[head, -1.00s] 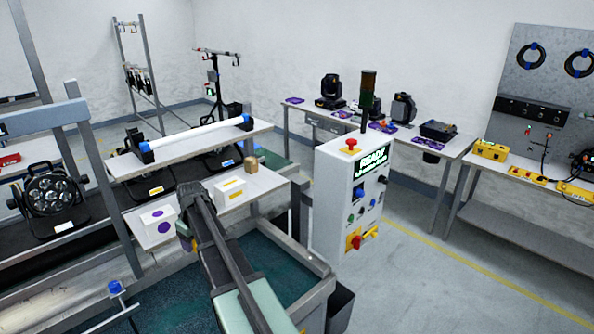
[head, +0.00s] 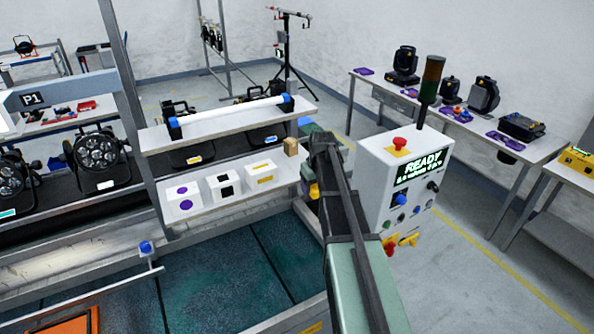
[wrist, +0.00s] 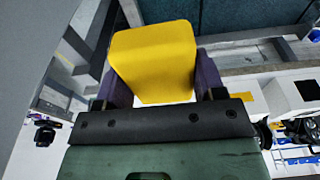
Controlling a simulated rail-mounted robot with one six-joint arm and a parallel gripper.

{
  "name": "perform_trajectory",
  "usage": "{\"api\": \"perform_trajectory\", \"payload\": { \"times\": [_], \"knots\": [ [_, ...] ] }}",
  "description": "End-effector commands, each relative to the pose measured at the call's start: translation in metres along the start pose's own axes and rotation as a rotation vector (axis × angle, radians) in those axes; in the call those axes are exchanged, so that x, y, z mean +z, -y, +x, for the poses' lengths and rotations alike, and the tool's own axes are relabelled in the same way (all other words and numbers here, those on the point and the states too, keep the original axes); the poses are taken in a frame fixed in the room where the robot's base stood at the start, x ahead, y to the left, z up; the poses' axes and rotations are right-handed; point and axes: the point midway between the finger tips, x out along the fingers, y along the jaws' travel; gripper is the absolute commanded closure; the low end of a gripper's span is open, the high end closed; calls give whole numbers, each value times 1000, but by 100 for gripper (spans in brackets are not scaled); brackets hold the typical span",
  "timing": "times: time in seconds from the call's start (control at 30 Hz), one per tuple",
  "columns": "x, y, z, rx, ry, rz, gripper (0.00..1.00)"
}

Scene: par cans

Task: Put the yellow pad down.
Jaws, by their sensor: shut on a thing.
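My gripper (wrist: 152,80) is shut on the yellow pad (wrist: 155,55), which sits between its two purple fingers in the wrist view. In the head view, a small part of the yellow pad (head: 314,191) shows beside my arm, and the fingers are mostly hidden. The pad is in the air, just right of a white lower shelf (head: 240,205). On that shelf stand white boxes with a purple dot (head: 182,202), a black square (head: 223,189) and a yellow bar (head: 263,178).
A small brown block (head: 291,147) stands at the shelf's right end. A control cabinet (head: 400,180) reading READY is close to the right of my arm. An upper shelf (head: 215,125) with a white tube overhangs the boxes. A dark green floor (head: 225,275) lies in front.

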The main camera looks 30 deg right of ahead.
Motion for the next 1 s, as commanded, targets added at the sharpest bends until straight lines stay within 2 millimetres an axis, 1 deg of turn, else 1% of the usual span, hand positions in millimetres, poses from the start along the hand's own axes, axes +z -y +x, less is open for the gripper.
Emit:
{"api": "perform_trajectory", "payload": {
  "times": [0.03,0.07,0.3,0.4,0.5,0.63,0.7,0.73,0.8,0.83,0.9,1.0],
  "knots": [
    [-17,-2,3,0,0,-1,56],
    [-27,-2,4,0,0,-1,56],
    [-111,-2,17,0,0,-2,56],
    [-137,-2,21,0,0,0,56],
    [-146,-1,22,0,0,0,56],
    [-149,-1,23,0,0,0,56],
    [-161,-1,24,0,0,-1,56],
    [-163,-1,31,0,0,-1,56],
    [-155,0,55,0,0,0,56],
    [-154,0,61,0,0,0,56],
    [-154,0,65,0,0,0,56],
    [-154,0,60,0,0,0,56]
  ]
}}
